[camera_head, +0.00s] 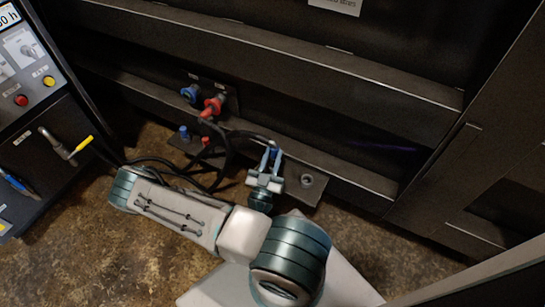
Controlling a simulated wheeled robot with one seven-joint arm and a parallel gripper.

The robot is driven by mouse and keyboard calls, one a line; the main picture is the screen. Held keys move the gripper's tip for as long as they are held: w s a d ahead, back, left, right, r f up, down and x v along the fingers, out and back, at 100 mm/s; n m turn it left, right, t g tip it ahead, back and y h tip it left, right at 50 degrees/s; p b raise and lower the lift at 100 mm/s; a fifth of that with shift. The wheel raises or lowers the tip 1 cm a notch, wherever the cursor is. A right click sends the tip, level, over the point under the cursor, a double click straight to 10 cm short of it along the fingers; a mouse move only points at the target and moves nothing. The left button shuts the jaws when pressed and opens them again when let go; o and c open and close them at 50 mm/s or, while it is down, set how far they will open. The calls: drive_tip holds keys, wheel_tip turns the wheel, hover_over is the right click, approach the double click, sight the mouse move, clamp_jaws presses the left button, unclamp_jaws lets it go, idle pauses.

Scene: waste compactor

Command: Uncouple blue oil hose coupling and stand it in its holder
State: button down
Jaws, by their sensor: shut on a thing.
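My gripper (270,158) is shut on the blue oil hose coupling (274,154), which is mostly hidden between the fingers. A black hose (246,134) runs left from there. The gripper is above a dark ledge plate (316,190), just left of a round, empty-looking holder (307,180) on it. I cannot tell whether the coupling touches the plate. On the panel at upper left are a blue fitting (189,93) and, beside it, a red coupling (212,105).
A small blue piece (184,132) and a red piece (206,140) sit on a lower bracket below the fittings. Black hoses loop left of my gripper. A control cabinet (30,110) with a yellow-tipped handle (82,145) stands at left. Dark compactor beams (300,75) lie behind.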

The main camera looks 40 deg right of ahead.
sight(273, 162)
drive_tip(key=shift+f+b, duration=1.75)
drive_tip(key=shift+f, duration=0.15)
idle(0.7)
drive_tip(key=c, duration=1.1)
unclamp_jaws()
drive_tip(key=shift+a, duration=0.1)
drive_tip(key=shift+c, duration=0.4)
